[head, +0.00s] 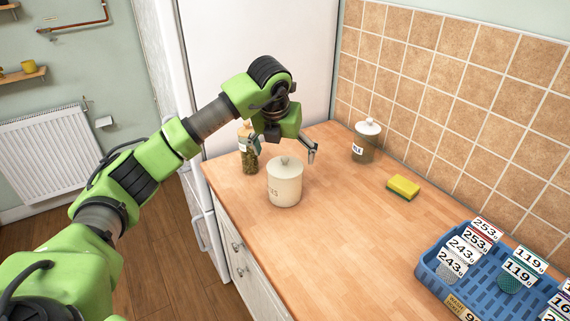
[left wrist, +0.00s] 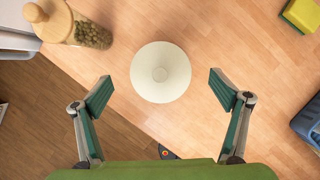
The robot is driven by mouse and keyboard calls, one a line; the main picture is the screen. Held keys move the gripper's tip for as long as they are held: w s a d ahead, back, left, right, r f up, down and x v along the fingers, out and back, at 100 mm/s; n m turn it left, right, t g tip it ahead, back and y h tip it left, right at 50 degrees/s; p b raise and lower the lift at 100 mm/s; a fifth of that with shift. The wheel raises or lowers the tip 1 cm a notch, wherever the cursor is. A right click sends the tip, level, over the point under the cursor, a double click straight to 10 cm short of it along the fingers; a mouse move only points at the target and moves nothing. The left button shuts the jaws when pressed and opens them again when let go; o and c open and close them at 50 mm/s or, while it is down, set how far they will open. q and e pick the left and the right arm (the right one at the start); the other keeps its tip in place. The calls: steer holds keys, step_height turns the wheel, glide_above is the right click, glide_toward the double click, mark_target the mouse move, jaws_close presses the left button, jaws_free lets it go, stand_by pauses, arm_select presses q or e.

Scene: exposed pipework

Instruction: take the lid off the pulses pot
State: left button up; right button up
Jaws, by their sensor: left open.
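A cream pot (head: 284,188) with a lid (head: 285,167) stands upright on the wooden counter, with partly readable lettering on its side. The lid is on it and has a round knob; in the left wrist view the lid (left wrist: 160,72) shows from above. My left gripper (head: 284,150) is open and empty above the pot. In the left wrist view its two fingers (left wrist: 161,92) are spread wide, one on each side of the lid and apart from it. My right gripper is not in view.
A glass jar with a wooden stopper (head: 249,150) stands left of the pot. Another labelled jar (head: 365,142) is by the tiled wall, near a yellow sponge (head: 403,187). A blue crate (head: 432,275) with labelled items is at the right. The counter's middle is clear.

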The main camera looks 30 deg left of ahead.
mark_target(285, 158)
arm_select(q)
steer(key=shift+x, duration=1.5)
steer(key=c, duration=1.2)
steer(key=shift+r, duration=0.1)
